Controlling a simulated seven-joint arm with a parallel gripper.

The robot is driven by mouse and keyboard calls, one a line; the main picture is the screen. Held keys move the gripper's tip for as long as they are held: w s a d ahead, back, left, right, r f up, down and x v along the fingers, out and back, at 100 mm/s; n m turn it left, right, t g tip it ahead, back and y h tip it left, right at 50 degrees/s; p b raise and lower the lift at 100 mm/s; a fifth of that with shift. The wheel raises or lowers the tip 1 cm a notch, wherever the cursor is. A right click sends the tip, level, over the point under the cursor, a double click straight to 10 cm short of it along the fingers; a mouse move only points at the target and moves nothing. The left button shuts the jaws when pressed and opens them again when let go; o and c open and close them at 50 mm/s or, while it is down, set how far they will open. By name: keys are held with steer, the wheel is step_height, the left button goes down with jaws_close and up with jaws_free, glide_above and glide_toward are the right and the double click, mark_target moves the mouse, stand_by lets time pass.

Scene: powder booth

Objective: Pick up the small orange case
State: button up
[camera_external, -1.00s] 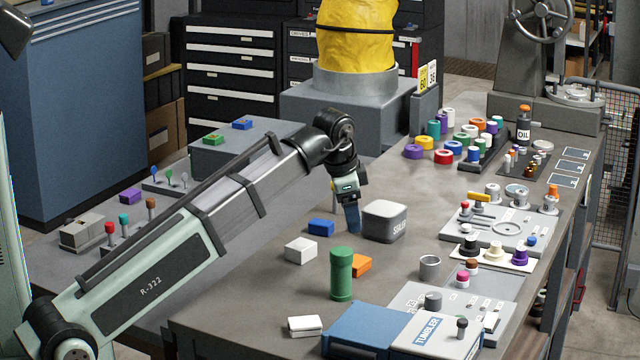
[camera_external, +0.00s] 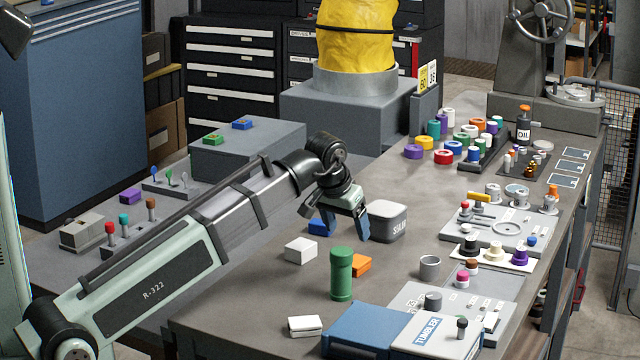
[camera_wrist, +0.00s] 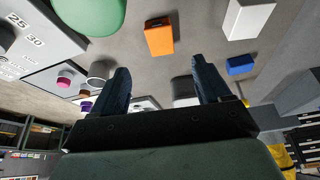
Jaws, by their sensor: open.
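The small orange case (camera_external: 360,265) lies on the grey bench, just right of and behind a green cylinder (camera_external: 342,274) that partly hides it in the external view. In the wrist view the orange case (camera_wrist: 159,36) shows whole, ahead of the fingers at the upper middle. My gripper (camera_external: 348,238) is open and empty above the bench, behind the case and in front of the grey box (camera_external: 388,222). In the wrist view its two blue fingers (camera_wrist: 162,82) are well apart, with nothing between them but background.
A white box (camera_external: 300,251) and a blue block (camera_external: 318,228) stand left of the case. A grey cup (camera_external: 429,267) stands to the right. The blue tumbler unit (camera_external: 365,330) and a white block (camera_external: 305,326) are nearer the front. Bare bench lies between the case and cup.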

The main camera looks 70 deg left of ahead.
mark_target(357, 260)
steer(key=shift+x, duration=5.05)
steer(key=shift+w, duration=0.15)
steer(key=shift+c, duration=0.2)
steer(key=c, duration=1.1)
steer(key=shift+r, duration=0.2)
